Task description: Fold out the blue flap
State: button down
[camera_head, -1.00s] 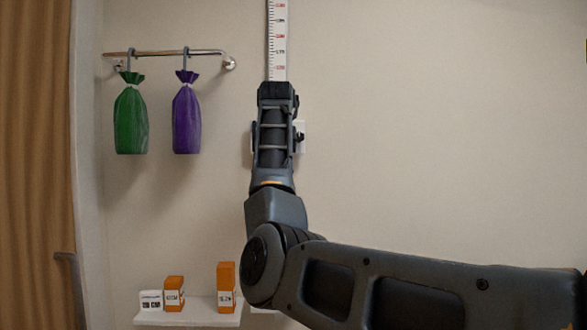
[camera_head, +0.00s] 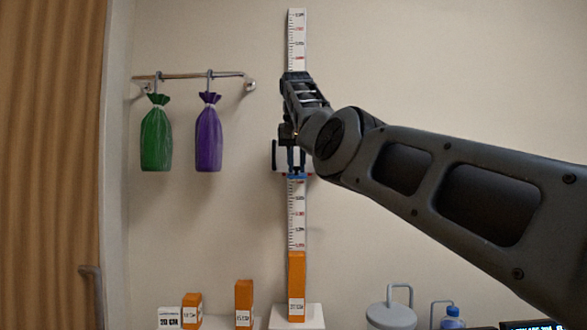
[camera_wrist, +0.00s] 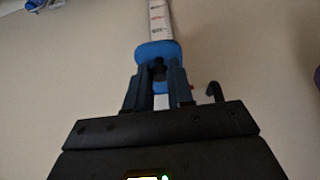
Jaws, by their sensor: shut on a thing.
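A blue piece (camera_head: 297,176), which looks like the blue flap, sits across a vertical white measuring strip (camera_head: 297,215) on the wall. In the wrist view the blue piece (camera_wrist: 158,52) has a rounded outline, with the strip (camera_wrist: 160,18) running on beyond it. My gripper (camera_head: 296,158) is at the blue piece in front of the strip. In the wrist view my gripper's fingers (camera_wrist: 159,78) are close together over the blue piece, with a small dark part between them. My fingers hide the exact grip and part of the blue piece.
Green (camera_head: 156,138) and purple (camera_head: 208,137) bags hang from a rail (camera_head: 195,75) at left. Orange boxes (camera_head: 244,303) stand low, a taller one (camera_head: 297,275) at the strip's foot. A grey canister (camera_head: 391,315) and blue bottle (camera_head: 453,318) are at lower right.

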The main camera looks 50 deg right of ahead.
jog(key=shift+w+d+r, duration=0.1)
jog(key=shift+r, duration=0.15)
dwell(0.6)
jog(key=c, duration=1)
grip_release()
jog(key=p+v, duration=0.1)
jog(key=v, duration=0.6)
jog(key=shift+r, duration=0.4)
